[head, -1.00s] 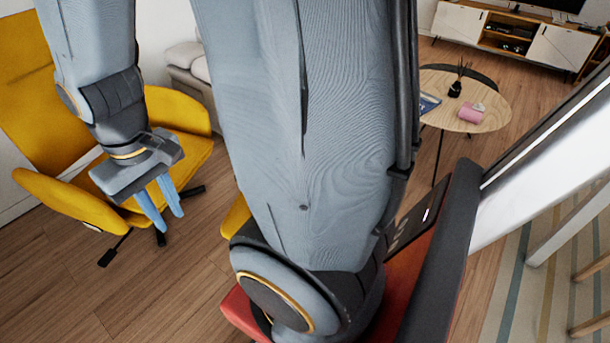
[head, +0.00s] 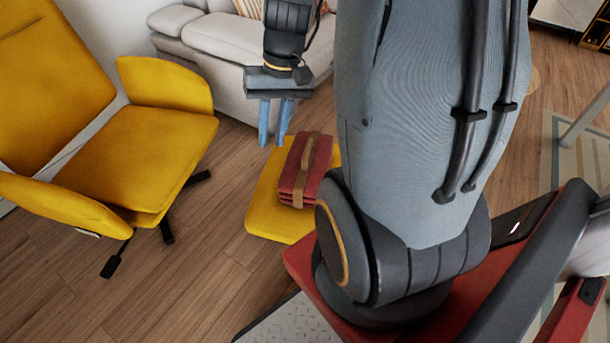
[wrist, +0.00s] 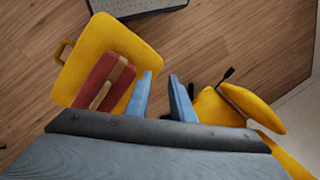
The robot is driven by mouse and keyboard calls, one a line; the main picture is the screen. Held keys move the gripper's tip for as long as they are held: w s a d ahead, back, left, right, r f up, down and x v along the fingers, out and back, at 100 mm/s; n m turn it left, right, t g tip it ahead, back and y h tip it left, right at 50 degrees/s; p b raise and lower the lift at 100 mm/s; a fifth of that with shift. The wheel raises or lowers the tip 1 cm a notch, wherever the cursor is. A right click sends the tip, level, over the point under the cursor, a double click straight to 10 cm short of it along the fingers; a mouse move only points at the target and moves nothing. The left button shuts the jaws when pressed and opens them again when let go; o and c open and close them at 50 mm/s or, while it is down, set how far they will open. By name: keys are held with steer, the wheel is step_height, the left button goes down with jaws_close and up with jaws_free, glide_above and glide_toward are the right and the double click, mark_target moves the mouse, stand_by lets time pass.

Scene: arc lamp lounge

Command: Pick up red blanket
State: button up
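The red blanket (head: 294,177) is folded in a stack with a brown strap around it. It lies on a yellow ottoman (head: 268,222), a low flat-topped piece on the wood floor. My gripper (head: 274,138) hangs above and just behind the blanket in the head view, fingers pointing down, apart and empty. In the wrist view the blanket (wrist: 96,86) is to the left of my gripper (wrist: 162,82), whose blue fingers have a gap between them.
A yellow armchair (head: 135,150) with a dark swivel base stands to the left. A grey sofa (head: 215,55) is behind my gripper. A grey patterned surface (head: 290,325) shows at the bottom. Wood floor lies open between armchair and ottoman.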

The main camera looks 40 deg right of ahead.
steer(key=w+d+f+m+t+y+b, duration=0.1)
steer(key=w+d+f+m+b, duration=0.1)
steer(key=w+d+f+b, duration=0.3)
steer(key=w+d+f+m+t+y+b, duration=0.1)
steer(key=d+f+m+b, duration=0.15)
steer(key=d+f, duration=0.45)
steer(key=m+t+b, duration=0.2)
steer(key=t+b, duration=0.1)
steer(key=b, duration=0.3)
glide_above(310, 146)
steer(key=s+d, duration=0.2)
steer(key=s, duration=0.1)
step_height(310, 146, down, 6)
steer(key=shift+w+f, duration=0.25)
steer(key=shift+b+x, duration=0.9)
steer(key=shift+x, duration=2.6)
steer(key=shift+d, duration=0.2)
jaws_close()
